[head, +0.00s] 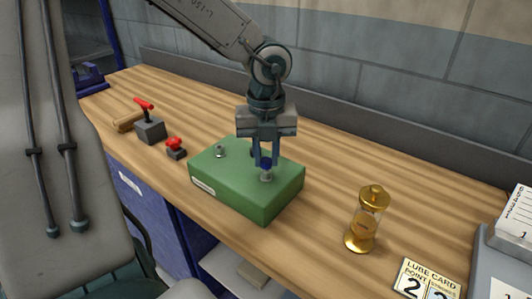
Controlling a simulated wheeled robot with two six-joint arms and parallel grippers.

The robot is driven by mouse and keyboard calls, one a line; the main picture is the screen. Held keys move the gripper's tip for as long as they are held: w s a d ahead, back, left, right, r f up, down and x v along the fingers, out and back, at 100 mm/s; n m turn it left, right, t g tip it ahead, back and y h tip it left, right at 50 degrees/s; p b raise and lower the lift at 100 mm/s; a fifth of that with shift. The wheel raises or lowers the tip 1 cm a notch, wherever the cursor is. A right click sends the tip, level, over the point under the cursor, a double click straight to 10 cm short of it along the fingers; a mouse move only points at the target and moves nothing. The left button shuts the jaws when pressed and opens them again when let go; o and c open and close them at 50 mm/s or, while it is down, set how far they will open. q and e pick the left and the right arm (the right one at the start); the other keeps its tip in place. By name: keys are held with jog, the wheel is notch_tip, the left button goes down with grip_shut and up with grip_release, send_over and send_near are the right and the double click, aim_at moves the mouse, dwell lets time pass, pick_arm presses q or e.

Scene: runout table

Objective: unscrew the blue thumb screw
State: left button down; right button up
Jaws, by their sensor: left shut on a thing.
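The blue thumb screw (266,163) stands at the right part of the top of a green block (237,198) on the wooden table. My left gripper (265,160) points straight down over the block and is shut on the blue thumb screw, one finger on each side. The fingers hide much of the screw's head. A pale metal collar or post (266,175) shows just below it. I cannot tell how far the screw sits in its seat. My right gripper is not in view.
Left of the block are a red knob (175,146) and a grey box with a red lever (149,128). A small metal fitting (220,151) is on the block. A brass oiler (366,220) and a lube card (425,281) are to the right. Table behind the block is clear.

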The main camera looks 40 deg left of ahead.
pick_arm(q)
jog(key=n, duration=0.4)
jog(key=shift+n, duration=0.4)
jog(key=shift+n, duration=1)
jog(key=c, duration=1.3)
grip_release()
